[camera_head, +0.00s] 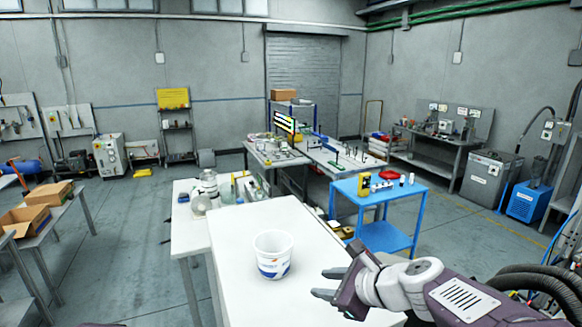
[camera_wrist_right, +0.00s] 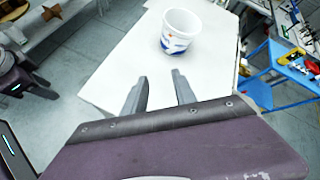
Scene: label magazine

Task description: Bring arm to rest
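My right arm comes in from the lower right in the head view. Its right gripper (camera_head: 328,283) is open and empty, its two fingers pointing left over the front right of the white table (camera_head: 240,225). In the right wrist view the open right gripper (camera_wrist_right: 160,92) shows two grey fingers apart with nothing between them. A white tub (camera_head: 273,254) with a blue and orange label stands upright on the table, left of the fingertips and apart from them. The tub also shows in the right wrist view (camera_wrist_right: 180,32), beyond the fingers.
A blue table (camera_head: 352,189) with small items stands right of and behind the white table. A bench with glassware (camera_head: 208,183) adjoins its back left. Cardboard boxes (camera_head: 49,194) lie on a side table at the left. The white table around the tub is clear.

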